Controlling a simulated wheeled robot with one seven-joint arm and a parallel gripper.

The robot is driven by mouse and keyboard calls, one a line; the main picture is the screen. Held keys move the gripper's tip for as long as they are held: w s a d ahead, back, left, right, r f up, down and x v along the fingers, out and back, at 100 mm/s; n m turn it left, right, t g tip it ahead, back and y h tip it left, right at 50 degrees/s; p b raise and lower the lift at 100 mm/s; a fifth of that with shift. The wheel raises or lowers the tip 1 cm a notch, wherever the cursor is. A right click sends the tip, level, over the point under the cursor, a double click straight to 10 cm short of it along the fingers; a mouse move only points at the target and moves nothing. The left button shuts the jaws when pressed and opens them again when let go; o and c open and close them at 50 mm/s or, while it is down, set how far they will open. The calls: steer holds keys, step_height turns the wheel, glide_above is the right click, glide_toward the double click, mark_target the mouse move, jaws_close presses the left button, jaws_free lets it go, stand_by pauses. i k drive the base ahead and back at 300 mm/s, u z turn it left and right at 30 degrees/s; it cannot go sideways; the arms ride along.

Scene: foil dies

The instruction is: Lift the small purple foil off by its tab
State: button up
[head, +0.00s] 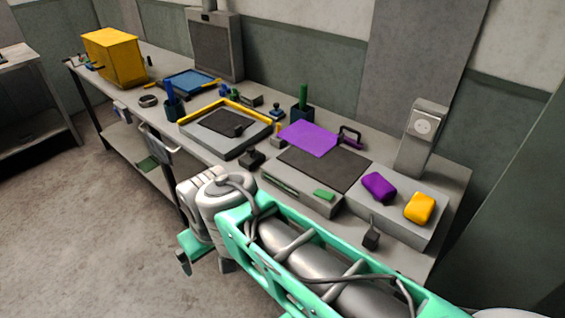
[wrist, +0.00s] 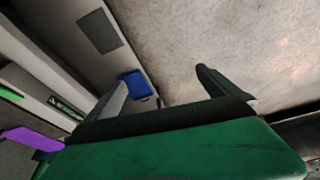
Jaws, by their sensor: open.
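A flat purple sheet (head: 308,137) lies at the back of the grey press block, behind its dark top plate (head: 325,168). A dark loop handle (head: 349,136) stands at its right end. A smaller rounded purple piece (head: 379,187) sits on the grey box at the right; I cannot make out a tab on it. A purple surface (wrist: 32,139) shows at the left edge of the wrist view. My gripper (head: 185,262) hangs in front of the bench, apart from both purple things. In the wrist view its fingers (wrist: 165,88) are spread with nothing between them.
A yellow rounded piece (head: 420,207) sits beside the small purple one. A grey socket post (head: 422,135) stands behind them. A yellow-edged tray (head: 228,125), pen cups and a yellow box (head: 113,57) fill the bench leftward. The floor (head: 90,210) before the bench is clear.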

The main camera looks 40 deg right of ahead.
mark_target(314, 139)
steer(key=u, duration=0.8)
steer(key=i, duration=1.75)
steer(key=z, duration=3.55)
steer(key=i, duration=0.55)
steer(key=u, duration=0.05)
